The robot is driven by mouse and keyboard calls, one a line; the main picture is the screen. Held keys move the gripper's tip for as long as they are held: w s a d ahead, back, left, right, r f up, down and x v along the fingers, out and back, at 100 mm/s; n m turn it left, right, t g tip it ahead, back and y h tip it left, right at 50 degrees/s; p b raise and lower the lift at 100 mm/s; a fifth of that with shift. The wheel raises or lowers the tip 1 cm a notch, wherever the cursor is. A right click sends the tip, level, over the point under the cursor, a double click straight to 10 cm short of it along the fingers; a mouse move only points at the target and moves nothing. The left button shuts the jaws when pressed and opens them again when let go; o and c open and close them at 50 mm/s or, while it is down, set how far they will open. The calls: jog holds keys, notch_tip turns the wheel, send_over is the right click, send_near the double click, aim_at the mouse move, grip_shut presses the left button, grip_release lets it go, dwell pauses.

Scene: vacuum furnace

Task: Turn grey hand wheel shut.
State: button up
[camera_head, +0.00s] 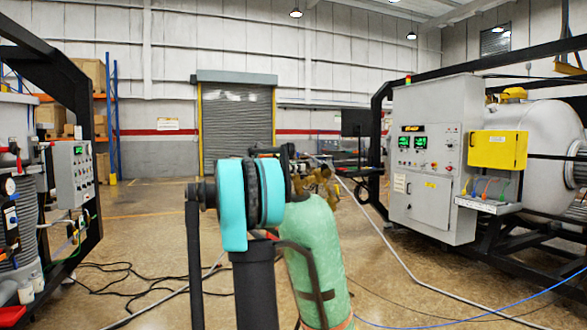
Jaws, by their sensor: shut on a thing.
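A green gas bottle (316,262) stands upright in the middle, partly behind my arm. Brass fittings (318,184) sit at its top. My arm, with teal and black joints, stands in front of the bottle's left side and covers part of the valve area. Dark parts show just left of the brass fittings, too small and overlapped to tell apart. I cannot make out a grey hand wheel. My gripper cannot be made out either; the arm hides the place beyond it.
A grey control cabinet (432,160) with green displays and a yellow box (497,149) stands at the right beside a large grey vessel (545,120). A smaller control box (75,174) is at the left. Cables and hoses (120,285) lie on the floor around the bottle.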

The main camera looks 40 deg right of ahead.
jog(key=m+g+y, duration=0.1)
jog(key=m+g, duration=0.1)
jog(key=g, duration=0.1)
jog(key=m+g+y, duration=0.1)
jog(key=m+g, duration=0.1)
jog(key=m, duration=0.1)
jog(key=shift+w+g, duration=0.1)
jog(key=shift+g, duration=0.3)
jog(key=shift+m+g+y, duration=1.4)
jog(key=shift+m+g, duration=0.2)
jog(key=shift+m, duration=0.1)
jog(key=shift+m+y, duration=0.3)
jog(key=o, duration=1.2)
jog(key=shift+n+h, duration=0.4)
jog(key=n+t+h, duration=0.2)
jog(key=n+t, duration=0.1)
jog(key=shift+n+t+h, duration=0.3)
jog(key=shift+t+h, duration=0.1)
jog(key=n+t+h, duration=0.1)
jog(key=n+t, duration=0.1)
jog(key=t, duration=0.1)
jog(key=n+t+h, duration=0.1)
jog(key=n+t, duration=0.2)
jog(key=shift+s, duration=0.2)
jog(key=w+a, duration=0.2)
jog(key=a, duration=1.5)
jog(key=shift+a, duration=0.2)
